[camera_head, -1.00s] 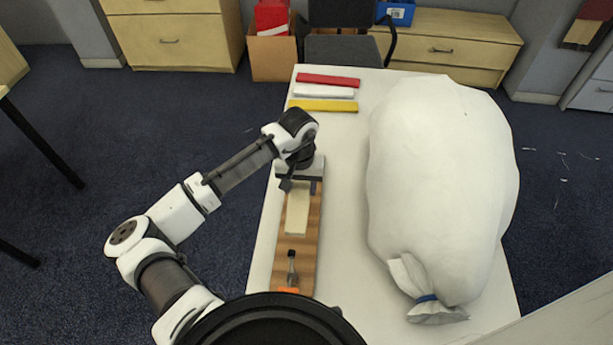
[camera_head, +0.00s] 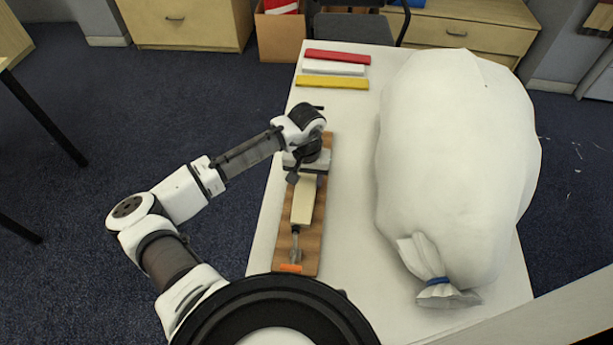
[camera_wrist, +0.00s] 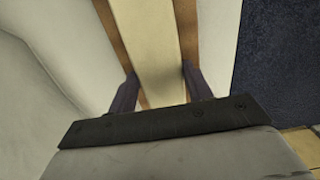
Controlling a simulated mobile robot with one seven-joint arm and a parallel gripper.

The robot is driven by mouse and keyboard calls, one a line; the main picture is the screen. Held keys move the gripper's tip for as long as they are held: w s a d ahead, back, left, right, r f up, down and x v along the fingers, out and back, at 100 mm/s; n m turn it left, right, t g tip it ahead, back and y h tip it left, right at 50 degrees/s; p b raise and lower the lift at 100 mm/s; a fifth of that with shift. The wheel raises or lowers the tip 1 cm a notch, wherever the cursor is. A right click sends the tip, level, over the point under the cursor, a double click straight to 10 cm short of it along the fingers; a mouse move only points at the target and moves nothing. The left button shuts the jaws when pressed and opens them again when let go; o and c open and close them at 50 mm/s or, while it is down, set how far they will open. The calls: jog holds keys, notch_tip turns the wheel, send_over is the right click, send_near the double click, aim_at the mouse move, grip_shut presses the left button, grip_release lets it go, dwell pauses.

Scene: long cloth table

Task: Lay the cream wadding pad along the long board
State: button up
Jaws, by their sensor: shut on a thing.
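The cream wadding pad (camera_head: 303,203) is a pale narrow block over the long brown board (camera_head: 311,242), running lengthwise with it. It also shows in the wrist view (camera_wrist: 150,45), with brown board (camera_wrist: 186,35) along both sides. My gripper (camera_head: 307,180) is shut on the pad near its far end, with a dark finger on each side in the wrist view. The pad's far end is hidden under my gripper. I cannot tell whether the pad rests on the board or hangs just above it.
A metal fitting (camera_head: 295,245) and an orange piece (camera_head: 291,268) are at the board's near end. A big white sack (camera_head: 455,160) fills the table's right side. Red (camera_head: 337,57), white (camera_head: 333,69) and yellow (camera_head: 332,82) strips lie at the back. White tabletop (camera_head: 347,190) is bare between board and sack.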

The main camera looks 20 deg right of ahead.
jog(key=shift+f, duration=0.6)
jog(key=o, duration=1.1)
notch_tip(320, 180, up, 14)
jog(key=shift+f+b, duration=0.1)
jog(key=shift+b, duration=1.05)
